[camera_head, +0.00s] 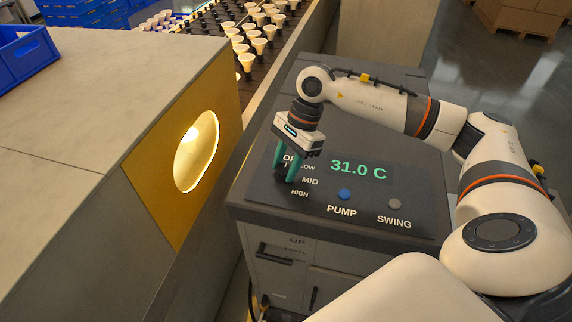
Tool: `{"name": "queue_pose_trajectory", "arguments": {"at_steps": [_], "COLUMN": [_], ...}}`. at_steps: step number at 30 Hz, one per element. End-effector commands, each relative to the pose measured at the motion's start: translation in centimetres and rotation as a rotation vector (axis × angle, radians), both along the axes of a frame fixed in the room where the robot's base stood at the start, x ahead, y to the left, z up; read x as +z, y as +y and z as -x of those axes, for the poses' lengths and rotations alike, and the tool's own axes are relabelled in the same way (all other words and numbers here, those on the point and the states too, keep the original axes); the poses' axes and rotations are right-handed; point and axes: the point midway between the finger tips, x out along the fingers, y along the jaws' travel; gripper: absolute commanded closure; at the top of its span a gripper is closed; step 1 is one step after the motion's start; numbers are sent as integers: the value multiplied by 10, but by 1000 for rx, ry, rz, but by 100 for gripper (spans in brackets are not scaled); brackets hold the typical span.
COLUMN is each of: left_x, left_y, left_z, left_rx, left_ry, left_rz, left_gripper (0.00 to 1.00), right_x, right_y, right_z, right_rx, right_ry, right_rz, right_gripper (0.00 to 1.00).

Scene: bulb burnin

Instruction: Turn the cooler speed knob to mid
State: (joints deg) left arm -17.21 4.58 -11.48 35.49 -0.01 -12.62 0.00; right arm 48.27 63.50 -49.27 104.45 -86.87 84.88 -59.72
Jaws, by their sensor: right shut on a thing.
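The cooler (400,222) is a dark grey cabinet with a sloped top panel. The panel shows a green 31.0 C readout (358,169) and the labels OFF, LOW, MID and HIGH at its left. My right gripper (287,170) points down at the panel beside these labels. Its green fingers are shut on the speed knob, which is mostly hidden between them, so its setting cannot be read. The blue PUMP button (344,194) and the grey SWING button (394,204) are to the right of the gripper. My left gripper is not in view.
A grey housing with a yellow end plate (190,150) and a lit oval opening stands left of the cooler. Rows of bulbs (258,44) stand on a conveyor behind. A blue crate (24,56) is at far left. Cardboard boxes (520,16) are at the back right.

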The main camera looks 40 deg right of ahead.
Motion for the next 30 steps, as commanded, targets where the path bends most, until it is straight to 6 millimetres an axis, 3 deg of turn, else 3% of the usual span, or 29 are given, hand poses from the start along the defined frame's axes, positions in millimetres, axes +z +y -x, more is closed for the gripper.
{"name": "queue_pose_trajectory", "arguments": {"at_steps": [15, 30], "left_x": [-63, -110], "left_y": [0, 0], "left_z": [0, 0], "left_rx": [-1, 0], "left_ry": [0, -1], "left_rz": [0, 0], "left_gripper": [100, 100], "right_x": [-5, -3], "right_y": [1, 2], "right_z": [2, 3], "right_rx": [-412, -886], "right_ry": [-8, -9], "right_rz": [-2, -3], "right_gripper": [85, 85]}}
